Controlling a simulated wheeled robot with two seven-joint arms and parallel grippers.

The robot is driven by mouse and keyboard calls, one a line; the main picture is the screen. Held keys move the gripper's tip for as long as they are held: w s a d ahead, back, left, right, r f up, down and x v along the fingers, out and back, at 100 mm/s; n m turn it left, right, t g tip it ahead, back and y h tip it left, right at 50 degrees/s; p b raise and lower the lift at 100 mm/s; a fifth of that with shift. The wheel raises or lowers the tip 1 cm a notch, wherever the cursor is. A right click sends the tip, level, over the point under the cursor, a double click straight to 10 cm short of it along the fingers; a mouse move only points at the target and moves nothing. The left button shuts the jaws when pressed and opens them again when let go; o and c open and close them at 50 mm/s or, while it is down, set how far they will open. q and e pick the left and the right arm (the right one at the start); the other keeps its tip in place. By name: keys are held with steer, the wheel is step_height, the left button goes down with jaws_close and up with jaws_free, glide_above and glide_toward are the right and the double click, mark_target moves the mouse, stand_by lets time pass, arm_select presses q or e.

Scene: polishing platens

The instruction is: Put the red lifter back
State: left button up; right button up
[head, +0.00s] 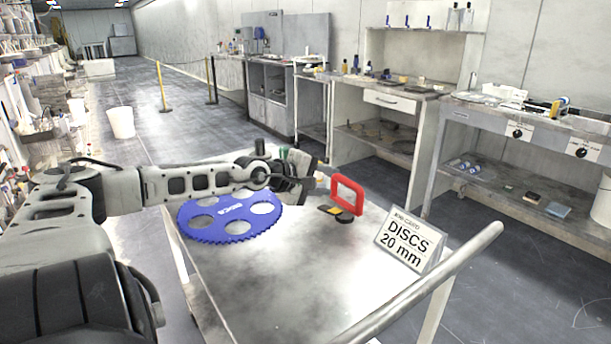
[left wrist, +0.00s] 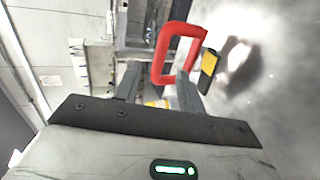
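The red lifter (head: 347,196) is an upright red rectangular loop with a dark round foot, standing on the table at its far side. In the left wrist view the red loop (left wrist: 162,58) shows just beyond the fingertips. My left gripper (head: 313,180) is to the left of the lifter and close to it. Its two fingers (left wrist: 158,76) are spread apart, with the loop ahead of the gap and nothing clearly held. Whether the right-hand finger touches the loop cannot be told. My right gripper is not in view.
A blue toothed disc (head: 205,228) with round holes lies on the metal table (head: 270,290), partly behind my left arm. A yellow and black item (head: 329,209) lies beside the lifter. A sign reading "DISCS 20 mm" (head: 405,243) stands to the right.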

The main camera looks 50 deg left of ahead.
arm_select(q)
steer(key=shift+p+v, duration=2.45)
steer(key=shift+v, duration=0.35)
